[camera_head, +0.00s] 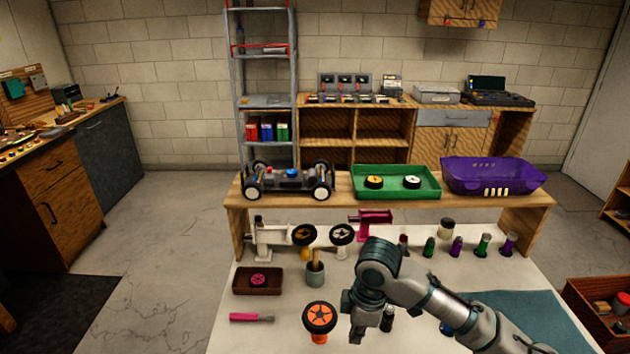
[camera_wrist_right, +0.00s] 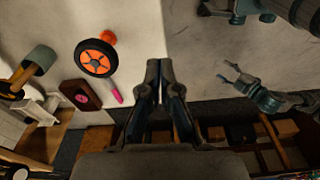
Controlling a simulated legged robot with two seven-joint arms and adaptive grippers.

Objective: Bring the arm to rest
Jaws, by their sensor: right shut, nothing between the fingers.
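My right arm comes in from the lower right in the head view. Its gripper (camera_head: 355,328) hangs over the white table mat, just right of a wheel with an orange hub (camera_head: 319,317). In the wrist view the right gripper's fingers (camera_wrist_right: 159,68) are together with nothing between them. The orange-hub wheel (camera_wrist_right: 95,57) shows there to the left, apart from the fingers. My left gripper (camera_wrist_right: 229,75) shows at the right of the wrist view, its fingers spread and empty. It is not in the head view.
A car chassis (camera_head: 289,180), a green tray (camera_head: 397,183) and a purple car body (camera_head: 492,176) sit on the raised shelf. A pink-handled tool (camera_head: 250,317), a brown box (camera_head: 257,281) and a cup (camera_head: 315,272) stand left of my gripper. Several small bottles line the right.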

